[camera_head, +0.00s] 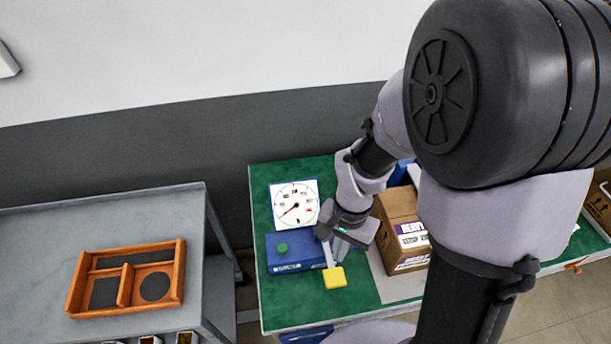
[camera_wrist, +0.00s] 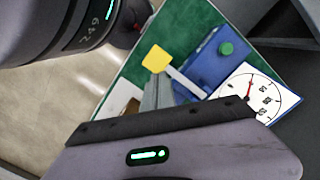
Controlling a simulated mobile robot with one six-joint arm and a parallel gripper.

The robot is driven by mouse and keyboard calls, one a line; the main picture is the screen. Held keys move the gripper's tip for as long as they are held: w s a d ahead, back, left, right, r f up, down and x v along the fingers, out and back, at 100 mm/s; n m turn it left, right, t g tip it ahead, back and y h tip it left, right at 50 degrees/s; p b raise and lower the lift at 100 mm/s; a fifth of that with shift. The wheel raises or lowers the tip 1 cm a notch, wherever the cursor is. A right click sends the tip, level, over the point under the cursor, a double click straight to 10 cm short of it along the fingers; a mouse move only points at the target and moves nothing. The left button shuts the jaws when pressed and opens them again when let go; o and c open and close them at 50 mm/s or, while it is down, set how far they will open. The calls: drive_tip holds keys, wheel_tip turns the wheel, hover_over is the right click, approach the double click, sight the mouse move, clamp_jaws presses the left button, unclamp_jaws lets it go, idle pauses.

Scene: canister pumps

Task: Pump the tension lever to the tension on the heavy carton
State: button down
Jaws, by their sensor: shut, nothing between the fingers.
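The tension lever has a yellow square pad (camera_head: 334,278) on a pale arm that comes out of a blue pump box (camera_head: 290,262) with a green knob (camera_head: 282,248). A white dial (camera_head: 295,204) with a red needle stands behind the box; its needle points to the lower left. The heavy carton (camera_head: 402,228), brown with a purple and white label, stands right of the lever. My gripper (camera_head: 340,250) is shut and empty, close to the lever arm. In the wrist view the fingers (camera_wrist: 157,94) show beside the yellow pad (camera_wrist: 156,59); I cannot tell whether they touch it.
The units stand on a green-topped table (camera_head: 262,180), with a grey mat (camera_head: 395,285) under the carton. A grey bench (camera_head: 40,250) at left holds a wooden tray (camera_head: 124,278) with dark compartments. My arm hides much of the table's right part.

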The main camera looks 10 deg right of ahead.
sight(336, 275)
drive_tip(key=f+b, duration=0.4)
drive_tip(key=s+f+b, duration=0.1)
drive_tip(key=f+b, duration=0.1)
drive_tip(key=f, duration=0.1)
idle(0.6)
drive_tip(key=shift+f, duration=0.1)
